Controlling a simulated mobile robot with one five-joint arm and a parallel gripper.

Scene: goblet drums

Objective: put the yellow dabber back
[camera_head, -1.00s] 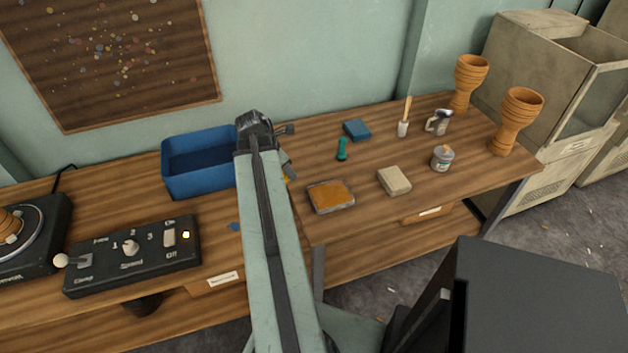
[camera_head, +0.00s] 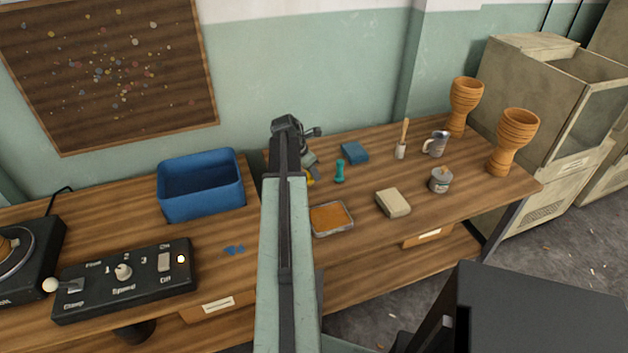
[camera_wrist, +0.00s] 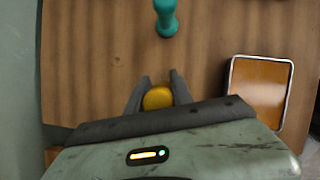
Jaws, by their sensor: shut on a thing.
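The yellow dabber (camera_wrist: 158,97) sits between the two fingers of my gripper (camera_wrist: 159,84) in the wrist view, and the gripper is shut on it. In the head view only a bit of the yellow dabber (camera_head: 310,179) shows beside my gripper (camera_head: 311,170), mostly hidden by my arm. A teal dabber (camera_head: 339,172) stands upright just to the right; it also shows ahead of the fingers in the wrist view (camera_wrist: 166,18). I cannot tell whether the yellow dabber touches the table.
A tray with an orange pad (camera_head: 332,218) lies right of the gripper. A blue bin (camera_head: 200,200) stands left. A blue block (camera_head: 354,152), a beige block (camera_head: 393,203), a grey jar (camera_head: 440,180), a brush (camera_head: 402,145) and a metal mug (camera_head: 436,144) stand further right.

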